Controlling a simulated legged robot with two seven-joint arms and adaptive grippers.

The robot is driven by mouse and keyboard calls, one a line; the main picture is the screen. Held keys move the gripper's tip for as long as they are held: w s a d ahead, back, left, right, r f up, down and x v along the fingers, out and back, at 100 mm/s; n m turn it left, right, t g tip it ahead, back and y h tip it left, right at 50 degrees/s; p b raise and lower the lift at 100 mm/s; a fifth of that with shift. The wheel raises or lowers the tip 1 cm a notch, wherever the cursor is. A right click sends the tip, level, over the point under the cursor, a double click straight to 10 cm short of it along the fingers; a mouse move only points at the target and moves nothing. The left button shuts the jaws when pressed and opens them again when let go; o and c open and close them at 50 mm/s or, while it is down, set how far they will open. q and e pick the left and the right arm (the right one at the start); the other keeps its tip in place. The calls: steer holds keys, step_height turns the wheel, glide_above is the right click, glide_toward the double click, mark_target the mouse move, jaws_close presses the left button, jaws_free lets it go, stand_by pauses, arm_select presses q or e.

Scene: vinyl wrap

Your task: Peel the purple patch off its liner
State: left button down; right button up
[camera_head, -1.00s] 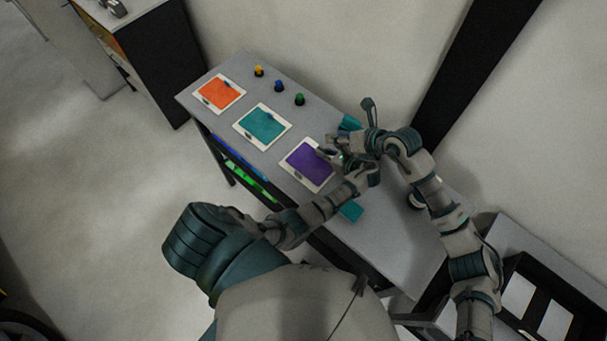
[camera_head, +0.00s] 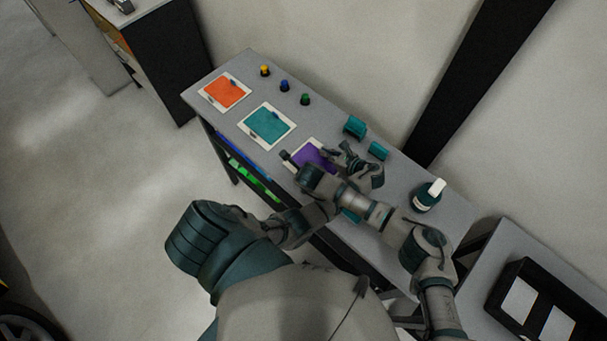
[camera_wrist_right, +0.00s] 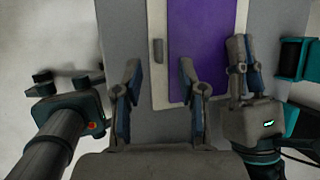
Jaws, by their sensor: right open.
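The purple patch (camera_head: 308,154) lies on its pale liner on the grey table, partly hidden by my arms in the head view. In the right wrist view, the purple patch (camera_wrist_right: 203,45) lies flat, with a small grey tab (camera_wrist_right: 158,50) on the liner's left border (camera_wrist_right: 157,85). My left gripper (camera_head: 340,152) is at the patch's other side. In the right wrist view, its fingers (camera_wrist_right: 243,45) stand together at the right edge; any grip is unclear.
A teal-patch card (camera_head: 266,124) and an orange-patch card (camera_head: 225,90) lie farther left. Several small knobs (camera_head: 284,85) stand behind them. Teal blocks (camera_head: 355,127) and a white-topped bottle (camera_head: 428,197) are at right. A black tray (camera_head: 540,310) sits lower right.

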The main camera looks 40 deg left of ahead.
steer(key=shift+x, duration=1.8)
arm_select(q)
steer(key=shift+f, duration=0.1)
arm_select(e)
jaws_close()
arm_select(q)
steer(key=shift+r, duration=0.8)
steer(key=shift+r, duration=3.4)
steer(key=shift+w, duration=0.1)
arm_select(e)
steer(key=shift+c, duration=0.4)
jaws_free()
